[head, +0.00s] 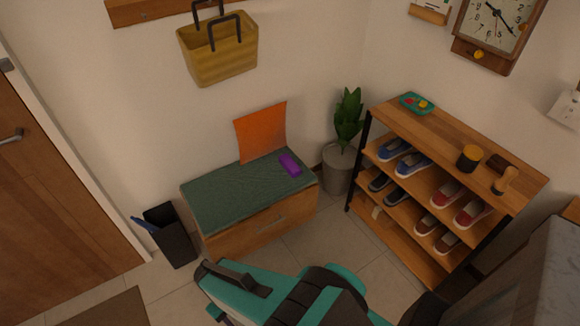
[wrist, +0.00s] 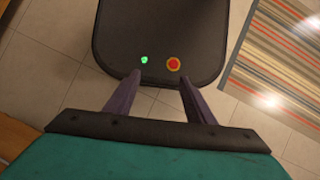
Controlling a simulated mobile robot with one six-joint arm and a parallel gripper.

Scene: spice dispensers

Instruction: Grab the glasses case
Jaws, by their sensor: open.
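A purple glasses case (head: 290,164) lies on the green cushion of a low wooden bench (head: 220,193), near its right end and just right of an orange cushion (head: 261,132). The case does not show in the wrist view. My gripper (wrist: 161,82) is open in the wrist view, with nothing between its two dark fingers; it points down over my own base. In the head view my teal arm shows at the bottom, well in front of the bench, and the fingertips cannot be made out clearly there.
A wooden shoe rack (head: 520,180) with several shoes stands to the right. A potted plant (head: 338,165) stands between bench and rack. A dark bin (head: 175,245) stands left of the bench. A yellow bag (head: 220,60) hangs above. Tiled floor before the bench is clear.

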